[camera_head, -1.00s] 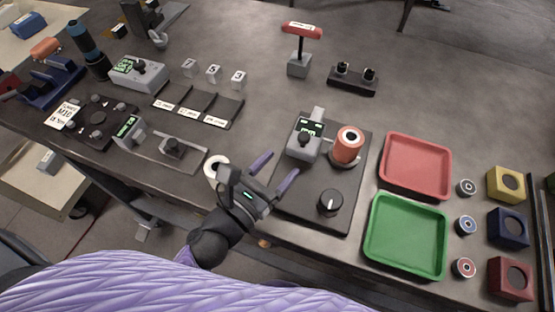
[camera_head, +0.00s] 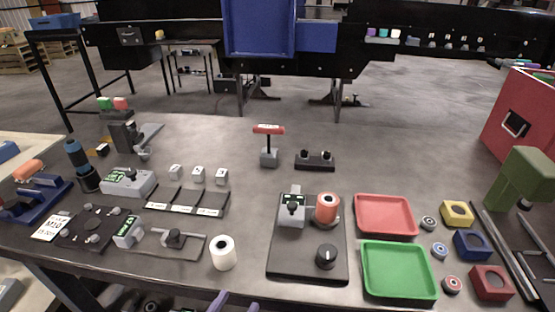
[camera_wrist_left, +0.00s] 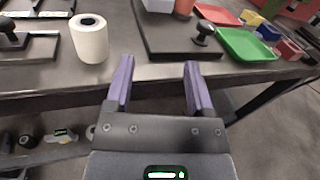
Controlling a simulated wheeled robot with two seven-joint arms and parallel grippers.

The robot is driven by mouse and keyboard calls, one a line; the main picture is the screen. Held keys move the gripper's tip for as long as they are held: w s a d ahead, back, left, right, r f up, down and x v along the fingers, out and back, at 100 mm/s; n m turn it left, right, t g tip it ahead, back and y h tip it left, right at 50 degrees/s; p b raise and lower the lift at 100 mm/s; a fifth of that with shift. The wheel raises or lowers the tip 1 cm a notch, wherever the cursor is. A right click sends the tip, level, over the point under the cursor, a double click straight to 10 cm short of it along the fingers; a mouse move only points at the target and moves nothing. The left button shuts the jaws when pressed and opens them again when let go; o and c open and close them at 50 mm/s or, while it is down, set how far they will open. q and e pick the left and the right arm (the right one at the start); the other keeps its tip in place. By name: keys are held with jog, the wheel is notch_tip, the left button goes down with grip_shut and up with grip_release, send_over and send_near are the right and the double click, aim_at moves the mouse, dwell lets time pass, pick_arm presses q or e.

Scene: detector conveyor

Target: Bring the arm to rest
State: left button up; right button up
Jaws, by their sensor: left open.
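My left gripper (camera_wrist_left: 158,85) is open and empty in the left wrist view. Its two purple fingers point toward the table's front edge, with nothing between them. In the head view only the purple fingertips of the left gripper (camera_head: 233,304) show at the bottom edge, in front of the table. A white roll (camera_head: 223,253) stands upright near the table's front edge, apart from the fingers. The roll also shows in the left wrist view (camera_wrist_left: 89,38), left of the fingers. My right gripper is in neither view.
The dark base plate (camera_head: 306,263) with an orange spool (camera_head: 327,208) and a black knob (camera_head: 326,256) is behind the table edge. A red tray (camera_head: 385,214) and a green tray (camera_head: 398,270) lie to the right. Floor space is open below the edge.

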pick_arm(q)
jog(key=s+a+f+n+g+y+b, duration=0.1)
jog(key=s+a+f+n+g+y, duration=0.15)
jog(key=f+n, duration=0.75)
jog(key=s+a+f+n+g+y+b, duration=0.1)
jog(key=s+a+f+n+g+y, duration=0.2)
jog(key=f+n, duration=0.75)
jog(key=s+a+f+n+g+y+b, duration=0.1)
jog(key=s+a+f+n+g, duration=0.1)
jog(key=s+f+n+g, duration=0.3)
jog(key=s+a+f+n+g+y, duration=0.1)
jog(key=s+a+f+n+g, duration=0.2)
jog(key=s+f+n, duration=0.8)
jog(key=s+f+g, duration=0.1)
jog(key=s+g, duration=0.1)
jog(key=s, duration=0.3)
jog(key=shift+s+n+b, duration=0.25)
jog(key=shift+n+b, duration=0.1)
jog(key=shift+b, duration=0.05)
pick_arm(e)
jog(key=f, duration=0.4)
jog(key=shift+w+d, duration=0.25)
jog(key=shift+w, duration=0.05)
